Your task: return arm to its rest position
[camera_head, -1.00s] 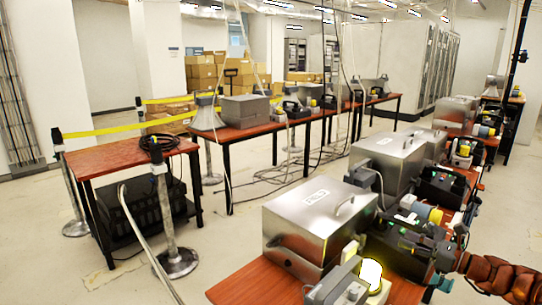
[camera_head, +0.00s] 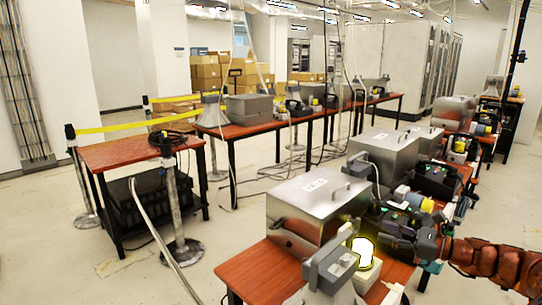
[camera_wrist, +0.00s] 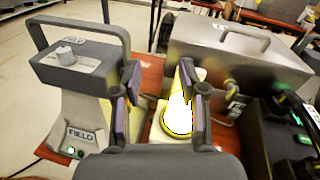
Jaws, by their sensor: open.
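My arm (camera_head: 495,265) reaches in from the right of the head view, low over the near red table. In the wrist view my gripper (camera_wrist: 160,95) has its two dark fingers apart, with nothing held between them. Beyond and between the fingers are red tabletop and the glowing lamp (camera_wrist: 177,118) on its yellowish base. The lamp lies toward the right finger. It also shows in the head view (camera_head: 362,252).
A steel box with a top handle (camera_head: 318,205) stands behind the lamp, and it fills the upper right of the wrist view (camera_wrist: 240,62). More boxes and dark devices line the table. A small red table (camera_head: 130,153) and barrier posts stand left. Floor between tables is mostly clear, with loose cables.

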